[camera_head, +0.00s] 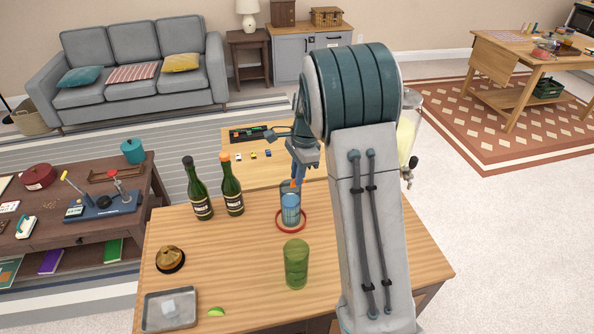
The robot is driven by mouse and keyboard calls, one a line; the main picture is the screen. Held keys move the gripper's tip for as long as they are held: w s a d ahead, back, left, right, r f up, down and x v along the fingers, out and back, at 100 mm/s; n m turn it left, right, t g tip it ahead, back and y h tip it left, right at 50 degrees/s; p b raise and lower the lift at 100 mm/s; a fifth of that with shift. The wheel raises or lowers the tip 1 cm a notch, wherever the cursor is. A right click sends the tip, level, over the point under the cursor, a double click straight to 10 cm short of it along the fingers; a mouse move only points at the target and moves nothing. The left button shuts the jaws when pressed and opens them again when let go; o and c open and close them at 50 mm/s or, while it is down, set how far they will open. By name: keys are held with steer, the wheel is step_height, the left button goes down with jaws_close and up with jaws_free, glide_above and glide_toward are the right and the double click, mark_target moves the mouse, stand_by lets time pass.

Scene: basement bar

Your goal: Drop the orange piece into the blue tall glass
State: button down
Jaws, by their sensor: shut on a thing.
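The blue tall glass (290,212) stands upright on the wooden bar top, inside a red ring (279,223). My gripper (297,177) points down just above the glass mouth. It is shut on the small orange piece (293,184), of which only a little shows, at or just over the rim. I cannot tell whether the piece is inside the rim. My arm hides part of the area to the right of the glass.
A green tall glass (296,264) stands nearer on the bar top (235,265). Two dark bottles (198,192) (232,190) stand to the left. A brown domed item (170,260), a metal tray (170,309) and a lime piece (216,312) lie front left. A dispenser (408,135) is partly behind my arm.

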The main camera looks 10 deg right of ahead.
steer(key=shift+f, duration=0.45)
steer(key=c, duration=1.3)
jaws_free()
steer(key=shift+r, duration=0.1)
steer(key=r, duration=0.4)
steer(key=d+r+b, duration=0.1)
steer(key=r, duration=0.4)
steer(key=d+r, duration=0.1)
steer(key=r, duration=0.3)
steer(key=shift+w+r, duration=0.2)
steer(key=shift+r, duration=0.1)
steer(key=shift+s, duration=0.1)
